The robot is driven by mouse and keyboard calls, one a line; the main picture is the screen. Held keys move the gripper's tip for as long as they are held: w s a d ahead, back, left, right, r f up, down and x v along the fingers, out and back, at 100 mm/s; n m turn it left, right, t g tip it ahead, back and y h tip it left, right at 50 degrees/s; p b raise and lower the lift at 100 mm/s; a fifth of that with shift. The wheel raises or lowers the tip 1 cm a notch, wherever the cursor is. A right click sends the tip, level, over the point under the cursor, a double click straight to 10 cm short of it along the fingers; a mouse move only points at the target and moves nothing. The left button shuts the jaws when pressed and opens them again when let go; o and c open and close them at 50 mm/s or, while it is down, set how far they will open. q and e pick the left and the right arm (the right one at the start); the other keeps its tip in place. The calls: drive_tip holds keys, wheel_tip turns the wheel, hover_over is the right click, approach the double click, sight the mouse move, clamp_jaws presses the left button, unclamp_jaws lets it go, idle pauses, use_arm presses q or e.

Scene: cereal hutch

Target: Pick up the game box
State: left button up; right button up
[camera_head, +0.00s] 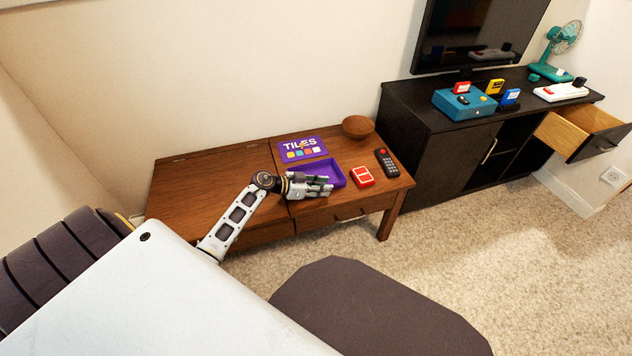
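A purple game box lid marked "TILES" (302,148) lies on the low wooden table. The open purple tray of the game box (335,172) lies just in front of it, and it looks empty where I can see inside. My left gripper (325,186) reaches in from the left, over the tray's front left part, and hides that part. I cannot tell whether it touches the tray or whether its fingers are open or shut. My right gripper is not in view.
On the wooden table (200,190) are a red card box (361,177), a dark remote (387,163) and a brown bowl (357,127). A black cabinet (420,115) at right holds consoles and cartridges. Its drawer (580,133) stands open.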

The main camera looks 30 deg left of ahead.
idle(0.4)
use_arm(q)
clamp_jaws()
drive_tip(key=shift+r, duration=0.2)
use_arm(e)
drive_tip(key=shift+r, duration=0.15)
use_arm(q)
drive_tip(key=shift+r+p, duration=0.2)
drive_tip(key=shift+p, duration=0.1)
wheel_tip(320, 180, up, 17)
drive_tip(key=p, duration=0.9)
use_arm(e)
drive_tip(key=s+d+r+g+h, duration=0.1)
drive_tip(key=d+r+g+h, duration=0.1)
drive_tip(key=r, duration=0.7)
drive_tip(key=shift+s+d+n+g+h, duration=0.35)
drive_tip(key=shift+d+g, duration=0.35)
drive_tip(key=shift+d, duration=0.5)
use_arm(q)
drive_tip(key=shift+r, duration=0.1)
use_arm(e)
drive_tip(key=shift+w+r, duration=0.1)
